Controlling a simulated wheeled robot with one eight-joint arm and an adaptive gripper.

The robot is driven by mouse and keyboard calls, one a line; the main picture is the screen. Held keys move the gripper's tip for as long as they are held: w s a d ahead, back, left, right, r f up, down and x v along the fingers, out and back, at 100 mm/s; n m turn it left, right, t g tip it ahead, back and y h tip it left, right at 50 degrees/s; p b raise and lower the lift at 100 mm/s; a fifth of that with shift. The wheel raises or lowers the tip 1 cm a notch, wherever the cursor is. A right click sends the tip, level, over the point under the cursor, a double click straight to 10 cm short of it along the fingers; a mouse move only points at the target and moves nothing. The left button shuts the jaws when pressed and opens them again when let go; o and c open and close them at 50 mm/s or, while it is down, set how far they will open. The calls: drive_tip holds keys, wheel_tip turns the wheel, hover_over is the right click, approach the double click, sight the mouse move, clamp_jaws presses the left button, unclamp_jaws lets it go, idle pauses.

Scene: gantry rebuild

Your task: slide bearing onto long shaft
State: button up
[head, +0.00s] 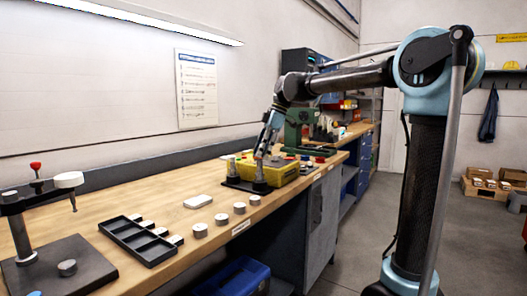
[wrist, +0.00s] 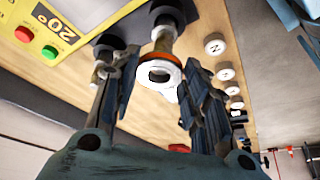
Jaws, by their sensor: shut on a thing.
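Two grey shafts stand upright on a dark base plate (head: 240,185), the left one (head: 231,168) and the right one (head: 260,180). My gripper (head: 262,155) is just above the right shaft. In the wrist view my gripper (wrist: 160,92) is shut on a pale ring-shaped bearing (wrist: 147,76), whose open hole faces the camera. An orange band shows behind the ring. One shaft (wrist: 164,32) lies behind the bearing, roughly in line with it; another shaft (wrist: 106,62) is partly hidden behind the left finger. I cannot tell whether the bearing is around a shaft.
A yellow box (head: 285,172) with a "20°" display and buttons stands close behind the shafts. Several round discs (head: 221,219) line the front edge. A black tray (head: 138,240), white slab (head: 198,201) and dark press stand (head: 60,265) are at left.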

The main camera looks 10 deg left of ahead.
drive_tip(key=shift+f, duration=0.5)
idle(0.4)
drive_tip(key=o, duration=1.2)
drive_tip(key=v, duration=1.2)
drive_tip(key=shift+f, duration=0.1)
